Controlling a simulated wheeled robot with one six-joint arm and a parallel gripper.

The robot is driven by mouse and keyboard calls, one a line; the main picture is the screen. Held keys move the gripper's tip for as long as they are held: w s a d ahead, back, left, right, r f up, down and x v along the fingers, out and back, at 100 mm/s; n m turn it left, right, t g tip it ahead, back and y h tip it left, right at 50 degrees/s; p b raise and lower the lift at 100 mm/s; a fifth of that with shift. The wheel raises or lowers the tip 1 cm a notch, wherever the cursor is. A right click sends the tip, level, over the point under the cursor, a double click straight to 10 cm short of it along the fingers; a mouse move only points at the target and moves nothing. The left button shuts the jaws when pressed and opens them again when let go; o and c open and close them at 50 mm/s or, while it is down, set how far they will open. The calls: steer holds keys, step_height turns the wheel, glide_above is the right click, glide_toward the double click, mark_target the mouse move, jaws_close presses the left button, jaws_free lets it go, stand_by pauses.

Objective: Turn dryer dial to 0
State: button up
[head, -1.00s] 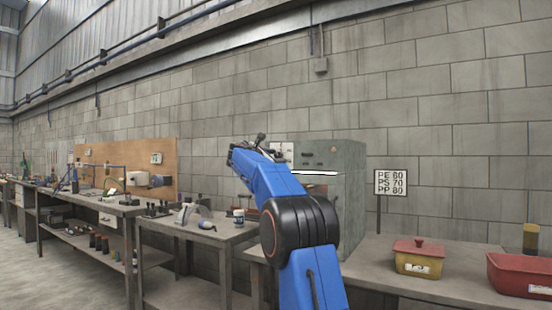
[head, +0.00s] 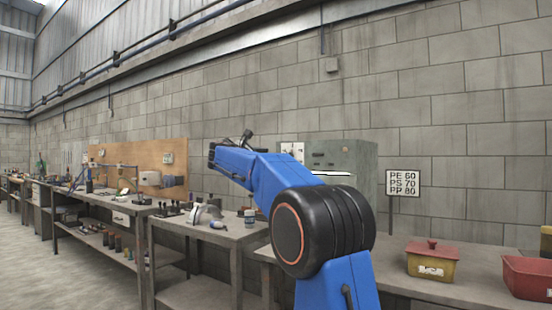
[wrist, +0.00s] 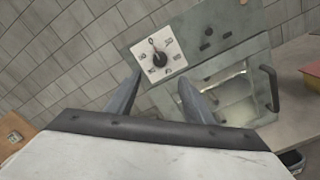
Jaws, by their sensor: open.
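The dryer (head: 355,158) is a grey-green box on the bench at the wall, partly hidden behind my blue arm in the head view. In the wrist view its front panel (wrist: 208,20) carries a white square dial plate with a dark round knob, the dryer dial (wrist: 160,58). Printed marks ring the knob. Its pointer seems to lie toward the upper mark, but the marks are too small to read surely. My gripper (wrist: 160,78) is open and empty, its two fingers apart just below the dial plate in the picture. I cannot tell the gap in depth.
Below the panel is a dryer door with a window (wrist: 238,90) and a dark handle (wrist: 269,88). A sign (head: 403,184) reads PE 60, PS 70, PP 80. A yellow bin (head: 430,264) and a red bin (head: 527,278) stand on the right bench. Tools lie on the left benches.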

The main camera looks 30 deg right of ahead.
steer(key=shift+v, duration=1.7)
steer(key=shift+f, duration=0.1)
steer(key=s+a+f+m+y, duration=0.5)
steer(key=s+a+f, duration=0.3)
steer(key=s+f, duration=0.8)
steer(key=s+a+f+m+g+y, duration=0.1)
steer(key=s+a+f+m+y, duration=0.4)
steer(key=s+a+f, duration=0.4)
steer(key=s+a+f+m+g+y, duration=0.1)
steer(key=s+a+f+m+y, duration=0.4)
steer(key=s+f, duration=1.9)
steer(key=a+y, duration=0.1)
steer(key=a, duration=0.2)
steer(key=shift+a+f+y, duration=0.3)
